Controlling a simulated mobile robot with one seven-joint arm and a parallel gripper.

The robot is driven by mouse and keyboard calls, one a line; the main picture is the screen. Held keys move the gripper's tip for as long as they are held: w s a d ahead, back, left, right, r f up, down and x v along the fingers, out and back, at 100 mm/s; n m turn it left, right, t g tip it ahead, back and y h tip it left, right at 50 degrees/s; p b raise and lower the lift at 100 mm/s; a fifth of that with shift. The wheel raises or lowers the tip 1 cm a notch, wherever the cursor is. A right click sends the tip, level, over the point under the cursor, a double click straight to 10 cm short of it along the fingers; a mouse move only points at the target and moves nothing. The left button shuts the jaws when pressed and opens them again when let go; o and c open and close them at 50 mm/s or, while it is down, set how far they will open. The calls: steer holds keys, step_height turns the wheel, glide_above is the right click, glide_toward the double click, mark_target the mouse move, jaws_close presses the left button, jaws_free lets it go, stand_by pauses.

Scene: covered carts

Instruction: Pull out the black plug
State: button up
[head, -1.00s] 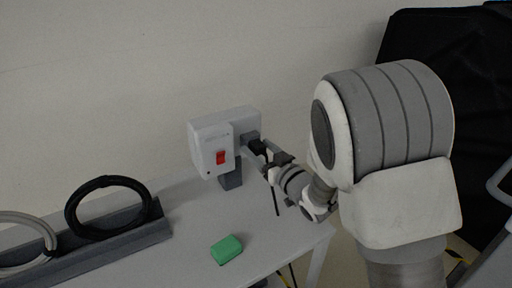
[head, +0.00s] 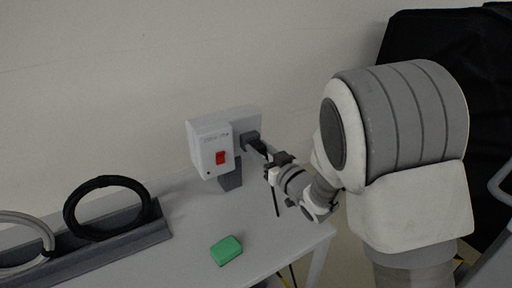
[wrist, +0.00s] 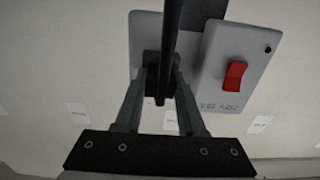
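The grey wall box (head: 210,150) with a red switch (head: 220,157) carries a grey socket (head: 250,139) on its right side. The black plug (head: 259,149) is at this socket, and I cannot tell whether it is still seated. My gripper (head: 266,156) reaches it from the right. In the wrist view, the two fingers (wrist: 158,80) close in on both sides of the black plug (wrist: 156,89), and they look shut on it. Its black cable (wrist: 171,30) runs across the picture there and partly hides the fingertips and socket. The red switch (wrist: 234,75) is right of the fingers.
The box stands on a light table (head: 185,240). A green block (head: 226,250) lies near the front. A grey rack (head: 120,228) with a black coil (head: 70,215) and a grey coil (head: 48,240) is at left. A black-covered cart (head: 440,40) stands at right.

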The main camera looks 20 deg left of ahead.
jaws_close()
stand_by(0.9)
steer(key=shift+s+d, duration=0.1)
steer(key=shift+b+v, duration=1.05)
steer(key=shift+v, duration=1.8)
